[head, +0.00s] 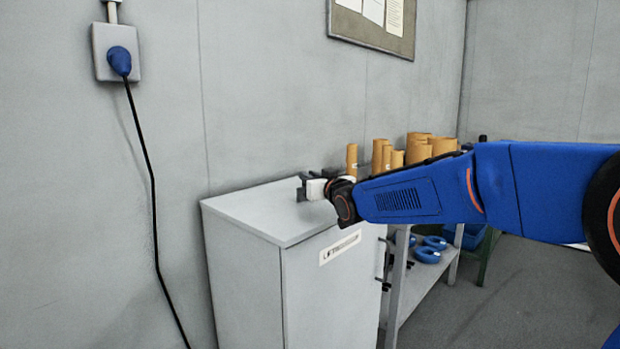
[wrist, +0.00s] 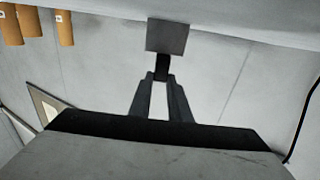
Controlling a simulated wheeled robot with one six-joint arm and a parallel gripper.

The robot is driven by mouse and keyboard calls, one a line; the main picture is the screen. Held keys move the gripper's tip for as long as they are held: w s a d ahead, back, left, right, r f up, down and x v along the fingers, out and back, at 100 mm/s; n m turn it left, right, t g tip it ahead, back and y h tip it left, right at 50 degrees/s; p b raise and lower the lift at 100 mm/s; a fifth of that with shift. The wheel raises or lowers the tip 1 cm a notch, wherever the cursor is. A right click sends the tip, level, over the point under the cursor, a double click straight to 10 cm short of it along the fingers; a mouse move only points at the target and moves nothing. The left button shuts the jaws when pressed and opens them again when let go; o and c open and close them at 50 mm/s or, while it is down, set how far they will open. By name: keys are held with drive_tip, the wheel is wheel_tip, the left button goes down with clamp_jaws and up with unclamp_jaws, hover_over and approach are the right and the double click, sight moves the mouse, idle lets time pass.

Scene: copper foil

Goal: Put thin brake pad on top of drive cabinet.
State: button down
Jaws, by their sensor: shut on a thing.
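The drive cabinet (head: 262,215) is a light grey box with a flat, bare top and a label on its front. My gripper (head: 303,188) reaches in from the right, over the back right part of that top. In the wrist view my gripper (wrist: 162,76) is shut on the thin brake pad (wrist: 168,37), a small dark grey plate with a darker part between the fingertips. The pad is largely hidden or too small to make out in the head view. I cannot tell whether it touches the cabinet top.
Several orange-brown tubes (head: 380,155) stand behind my arm, right of the cabinet. A grey shelf unit (head: 400,285) with blue rings (head: 428,254) is beside the cabinet. The wall (head: 270,90) is close behind. A black cable (head: 150,190) hangs at left.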

drive_tip(key=shift+f, duration=0.1)
drive_tip(key=c, duration=1.7)
unclamp_jaws()
drive_tip(key=shift+o, duration=0.2)
